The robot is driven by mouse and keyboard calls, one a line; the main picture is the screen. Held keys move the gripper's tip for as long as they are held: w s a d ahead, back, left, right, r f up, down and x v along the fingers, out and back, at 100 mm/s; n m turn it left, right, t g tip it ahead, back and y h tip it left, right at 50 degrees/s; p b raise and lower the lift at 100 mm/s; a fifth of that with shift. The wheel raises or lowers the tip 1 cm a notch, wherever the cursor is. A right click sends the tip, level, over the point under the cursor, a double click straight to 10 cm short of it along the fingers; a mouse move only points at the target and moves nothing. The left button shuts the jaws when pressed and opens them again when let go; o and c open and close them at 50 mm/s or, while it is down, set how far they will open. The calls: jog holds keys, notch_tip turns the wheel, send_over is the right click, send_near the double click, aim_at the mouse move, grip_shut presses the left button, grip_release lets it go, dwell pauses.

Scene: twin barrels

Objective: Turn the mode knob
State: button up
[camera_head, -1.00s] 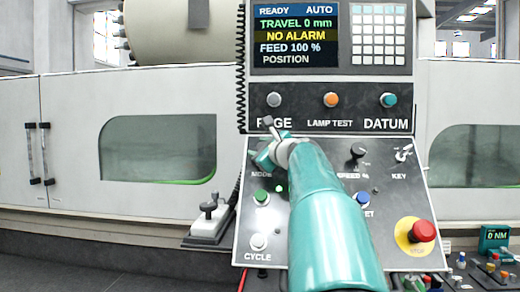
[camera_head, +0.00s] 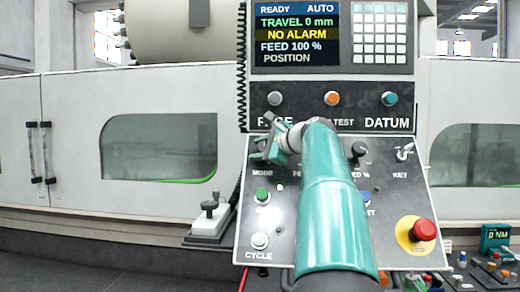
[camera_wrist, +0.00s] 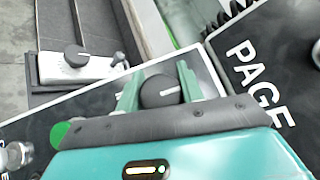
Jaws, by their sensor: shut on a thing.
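The mode knob (camera_wrist: 162,92) is a round dark knob with a white pointer line, seen in the wrist view. My gripper (camera_wrist: 158,90) has one teal finger on each side of it and is shut on it. In the head view my gripper (camera_head: 268,150) is at the upper left of the sloped panel, just above the MODE label (camera_head: 262,172). The knob itself is hidden there behind the gripper. The display (camera_head: 294,32) reads READY, AUTO, TRAVEL 0 mm, NO ALARM, FEED 100 % and POSITION.
A green button (camera_head: 262,196) and a white CYCLE button (camera_head: 260,241) sit below the gripper. A small handled block (camera_head: 210,216) stands left of the panel.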

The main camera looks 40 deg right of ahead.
jog(key=shift+n+y, duration=0.3)
jog(key=shift+n, duration=0.1)
jog(key=o, duration=1)
jog(key=shift+c, duration=0.2)
jog(key=v, duration=1.3)
jog(key=shift+s+r, duration=0.35)
